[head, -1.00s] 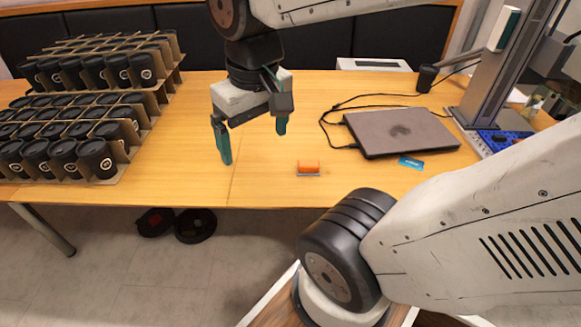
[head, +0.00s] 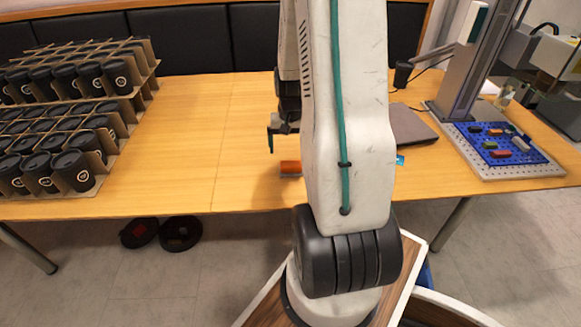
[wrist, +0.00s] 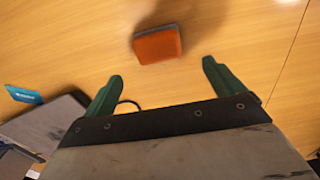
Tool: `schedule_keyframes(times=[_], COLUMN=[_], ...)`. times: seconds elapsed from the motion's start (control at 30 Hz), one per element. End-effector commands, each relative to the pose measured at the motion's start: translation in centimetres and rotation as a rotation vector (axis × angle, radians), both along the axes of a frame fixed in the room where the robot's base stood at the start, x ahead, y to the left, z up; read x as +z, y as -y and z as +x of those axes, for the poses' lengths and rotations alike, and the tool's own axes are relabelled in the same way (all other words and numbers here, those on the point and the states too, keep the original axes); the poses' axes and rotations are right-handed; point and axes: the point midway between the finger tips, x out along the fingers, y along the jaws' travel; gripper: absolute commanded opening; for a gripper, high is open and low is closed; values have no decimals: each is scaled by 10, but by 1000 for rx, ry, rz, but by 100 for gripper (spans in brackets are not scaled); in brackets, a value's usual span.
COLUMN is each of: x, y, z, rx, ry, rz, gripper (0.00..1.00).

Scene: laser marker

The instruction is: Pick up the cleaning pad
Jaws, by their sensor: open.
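The cleaning pad (wrist: 157,45) is a small orange block with a grey base, lying on the wooden table. In the head view the pad (head: 290,167) sits near the table's front edge, its right part hidden by my arm. My gripper (wrist: 159,72) is open and empty, with two green fingers. In the wrist view the pad lies just beyond the fingertips, between their lines and apart from both. In the head view my gripper is mostly hidden behind my arm; one green finger shows above and left of the pad.
A closed laptop (head: 412,126) lies right of the pad, with a small blue card (head: 401,160) near it. The laser marker stand (head: 462,85) and blue perforated plate (head: 490,165) are further right. Crates of black cups (head: 75,172) fill the left. The table between is clear.

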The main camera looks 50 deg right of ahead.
Motion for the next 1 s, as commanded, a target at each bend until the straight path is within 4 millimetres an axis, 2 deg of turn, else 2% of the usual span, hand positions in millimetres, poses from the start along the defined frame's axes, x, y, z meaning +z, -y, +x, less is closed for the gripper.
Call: schedule_keyframes(times=[0.5, 0.8, 0.83, 1.0], x=[-66, -72, -71, -71], y=[-9, -9, -9, -9], z=[-8, -8, -8, -8], rx=[1, 2, 2, 2], ry=[-3, 0, 0, 0], rz=[3, 0, 0, 0], gripper=[94, 94, 91, 45])
